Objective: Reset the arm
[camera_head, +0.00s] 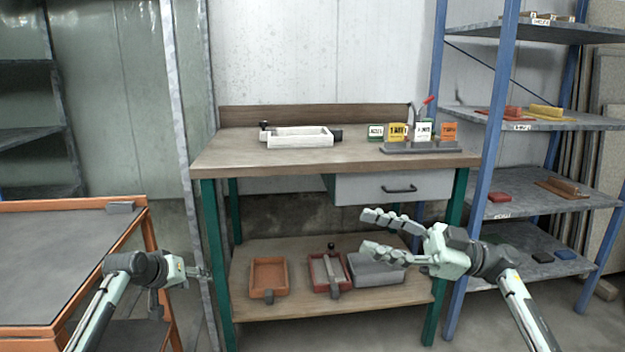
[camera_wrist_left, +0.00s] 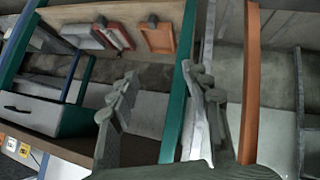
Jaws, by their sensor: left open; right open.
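My left gripper (camera_head: 203,272) is in front of the workbench's left leg in the head view, pointing right, with nothing in it. In the left wrist view its two fingers stand apart, and the gap between them (camera_wrist_left: 160,100) is empty. My right gripper (camera_head: 372,235) is open and empty in front of the workbench's right half, its fingers pointing left. It hangs in the air below the drawer and hides part of the lower shelf behind it. Neither gripper holds anything.
The workbench (camera_head: 350,157) carries a white tray (camera_head: 300,138) and a rack (camera_head: 415,148) with labelled cards. Its lower shelf (camera_head: 255,312) holds several trays. An orange-framed table (camera_head: 50,260) stands at left. Blue-post shelving (camera_head: 480,180) stands at right. Most of the bench top is clear.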

